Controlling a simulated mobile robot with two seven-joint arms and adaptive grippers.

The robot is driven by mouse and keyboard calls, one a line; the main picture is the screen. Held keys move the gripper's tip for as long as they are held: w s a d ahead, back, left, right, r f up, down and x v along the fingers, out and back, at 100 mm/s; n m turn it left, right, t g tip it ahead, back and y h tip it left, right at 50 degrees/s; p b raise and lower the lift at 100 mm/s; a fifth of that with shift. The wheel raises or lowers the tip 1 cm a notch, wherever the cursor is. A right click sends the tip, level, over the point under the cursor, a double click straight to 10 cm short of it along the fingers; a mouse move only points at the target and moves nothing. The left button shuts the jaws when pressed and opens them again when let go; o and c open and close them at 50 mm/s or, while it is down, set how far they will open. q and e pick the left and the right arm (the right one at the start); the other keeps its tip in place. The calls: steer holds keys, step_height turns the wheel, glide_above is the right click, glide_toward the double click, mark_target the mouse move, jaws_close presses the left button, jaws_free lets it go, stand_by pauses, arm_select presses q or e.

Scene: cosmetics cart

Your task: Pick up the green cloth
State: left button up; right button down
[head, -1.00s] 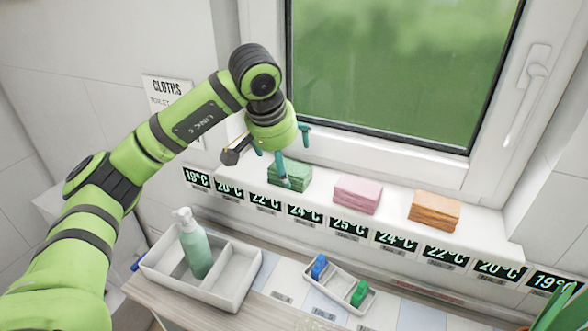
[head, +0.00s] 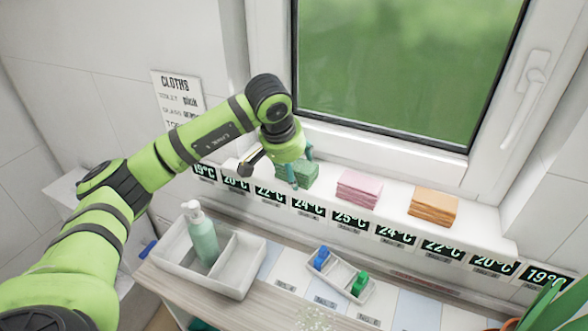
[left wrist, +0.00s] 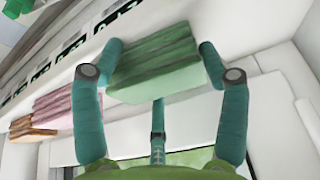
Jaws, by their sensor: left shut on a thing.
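The green cloth (head: 300,173) is a folded stack at the left of the white window ledge. My left gripper (head: 293,178) is at it, with its teal fingers around the stack. In the left wrist view the green cloth (left wrist: 158,68) lies between the fingers of my left gripper (left wrist: 160,62), which is shut on it from both sides. The head view does not clearly show whether the cloth is clear of the ledge. My right gripper is not seen.
Folded pink cloths (head: 359,188) and orange cloths (head: 433,206) lie farther right on the ledge. The window (head: 400,70) stands behind. Below are a white divided tray (head: 255,272) with a pump bottle (head: 201,235) and a small tray (head: 341,275) with blue and green items.

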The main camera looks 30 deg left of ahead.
mark_target(300, 163)
arm_select(q)
steer(key=shift+f, duration=0.1)
steer(key=shift+w+r+b, duration=0.1)
steer(key=shift+r+b, duration=0.3)
steer(key=r, duration=0.1)
steer(key=r+b, duration=0.1)
steer(key=d+r+b, duration=0.1)
steer(key=shift+s+d+r, duration=0.1)
steer(key=shift+s+r, duration=0.15)
steer(key=shift+r, duration=0.05)
steer(key=s+d+r+b, duration=0.1)
steer(key=d+r, duration=0.1)
steer(key=d, duration=0.1)
steer(key=s+d+r+b, duration=0.1)
steer(key=s+d+r, duration=0.1)
steer(key=d, duration=0.1)
steer(key=s+d+r+b, duration=0.1)
steer(key=d+r, duration=0.1)
steer(key=d, duration=0.1)
steer(key=shift+s+d+r, duration=0.2)
steer(key=shift+s+r, duration=0.05)
steer(key=shift+r, duration=0.05)
